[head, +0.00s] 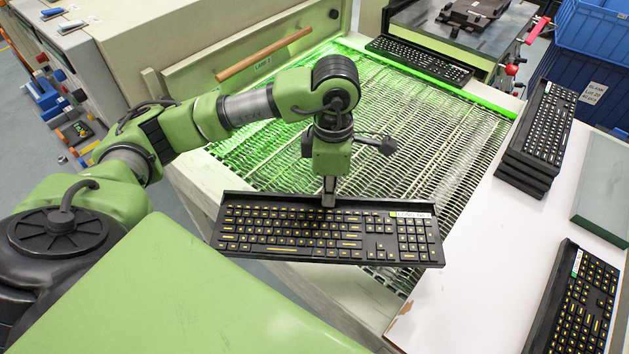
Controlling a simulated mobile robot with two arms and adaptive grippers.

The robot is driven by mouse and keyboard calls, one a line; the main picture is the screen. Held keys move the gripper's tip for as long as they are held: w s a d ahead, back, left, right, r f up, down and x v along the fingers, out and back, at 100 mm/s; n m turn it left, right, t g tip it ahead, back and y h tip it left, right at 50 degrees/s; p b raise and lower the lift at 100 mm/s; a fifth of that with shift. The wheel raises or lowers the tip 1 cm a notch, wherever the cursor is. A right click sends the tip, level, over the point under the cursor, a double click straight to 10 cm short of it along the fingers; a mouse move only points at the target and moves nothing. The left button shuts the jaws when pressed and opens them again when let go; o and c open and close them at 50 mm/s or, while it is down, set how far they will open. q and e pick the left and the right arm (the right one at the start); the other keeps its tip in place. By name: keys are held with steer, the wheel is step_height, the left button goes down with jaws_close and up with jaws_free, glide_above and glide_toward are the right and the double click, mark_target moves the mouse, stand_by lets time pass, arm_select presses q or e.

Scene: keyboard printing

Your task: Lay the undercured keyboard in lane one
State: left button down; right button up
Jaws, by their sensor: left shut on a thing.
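A black keyboard (300,229) with yellow key legends and a small yellow-green label at its upper right hangs from my left gripper (329,196). The gripper is shut on the keyboard's back edge, near the middle. The keyboard is held over the near edge of a wire mesh conveyor (420,130) lit green. Another keyboard (420,60) lies at the conveyor's far end. My right gripper is not in view.
A white table (470,240) at the right holds a stack of dark keyboards (540,135), a grey-green slab (604,185) and another keyboard (582,305). Blue crates (595,30) stand at the back right. A wooden handle bar (265,54) juts from the panel. The conveyor's middle is clear.

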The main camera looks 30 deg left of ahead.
arm_select(q)
steer(key=shift+w+a+f+n+t+b, duration=0.1)
steer(key=shift+w+a+f+n+b, duration=0.25)
steer(key=shift+w+a+f+n, duration=2.75)
steer(key=shift+s+d+f+n+t+b, duration=0.1)
steer(key=shift+s+d+f+n+b, duration=0.6)
steer(key=shift+n, duration=5.75)
steer(key=shift+w+a+f+n+t+p, duration=0.25)
steer(key=shift+a+f+n, duration=1)
steer(key=shift+n, duration=3.5)
steer(key=shift+w+d+f+b, duration=0.1)
steer(key=shift+d+f+b, duration=0.05)
steer(key=shift+f+b, duration=0.85)
steer(key=shift+w+d+f+b, duration=0.1)
steer(key=shift+f+b, duration=0.6)
steer(key=shift+f, duration=0.55)
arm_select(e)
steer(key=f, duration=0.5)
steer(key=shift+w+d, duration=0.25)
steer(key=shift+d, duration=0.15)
arm_select(q)
steer(key=shift+f, duration=0.4)
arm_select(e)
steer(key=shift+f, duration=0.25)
arm_select(q)
steer(key=c, duration=2.1)
jaws_free()
steer(key=shift+s, duration=0.1)
steer(key=shift+c, duration=0.2)
